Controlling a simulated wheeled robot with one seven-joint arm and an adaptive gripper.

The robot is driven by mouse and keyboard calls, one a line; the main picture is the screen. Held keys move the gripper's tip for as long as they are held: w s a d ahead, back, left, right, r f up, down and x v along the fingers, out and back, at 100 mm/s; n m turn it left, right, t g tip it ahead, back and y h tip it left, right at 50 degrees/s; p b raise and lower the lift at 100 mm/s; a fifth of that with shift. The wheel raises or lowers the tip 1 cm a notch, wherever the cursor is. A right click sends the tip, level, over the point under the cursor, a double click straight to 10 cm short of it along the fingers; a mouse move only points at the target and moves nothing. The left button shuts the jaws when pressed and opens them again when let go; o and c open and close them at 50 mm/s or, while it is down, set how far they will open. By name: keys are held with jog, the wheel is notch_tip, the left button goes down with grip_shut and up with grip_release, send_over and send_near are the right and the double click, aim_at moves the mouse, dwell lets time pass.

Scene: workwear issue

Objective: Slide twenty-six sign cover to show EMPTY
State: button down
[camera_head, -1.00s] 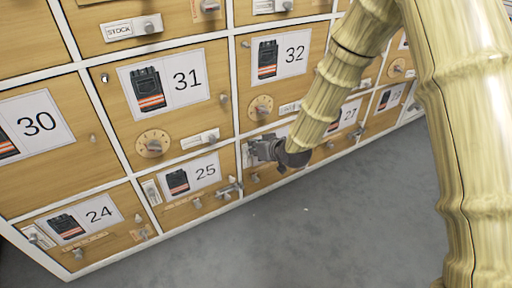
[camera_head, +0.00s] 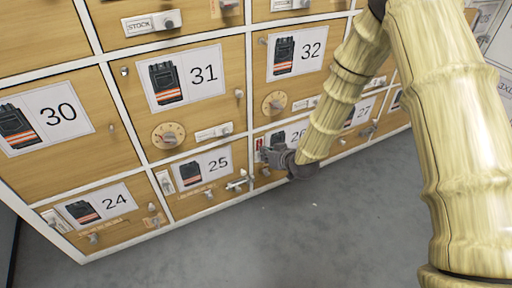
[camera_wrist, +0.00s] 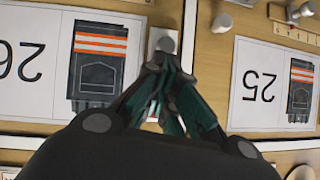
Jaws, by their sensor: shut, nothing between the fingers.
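In the wrist view, which is upside down, the sign's pale cover plate (camera_wrist: 161,34) with a round grey knob (camera_wrist: 165,45) stands between cards 26 and 25. My gripper (camera_wrist: 162,68) is shut and empty, its fingertips at the knob; I cannot tell whether they touch it.
Door 25 (camera_head: 206,168) is beside it, with a projecting handle (camera_head: 240,181) close to my gripper. Door 32 (camera_head: 297,54), with a dial and slider, is above. Other shut doors surround these. The grey floor (camera_head: 300,245) in front is clear.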

jog(key=shift+d+f, duration=0.1)
dwell(0.4)
jog(key=w+r+p+v, duration=0.1)
jog(key=r+p+v, duration=0.1)
jog(key=p+v, duration=0.6)
jog(key=v, duration=0.4)
jog(key=shift+r, duration=0.3)
jog(key=shift+s, duration=0.1)
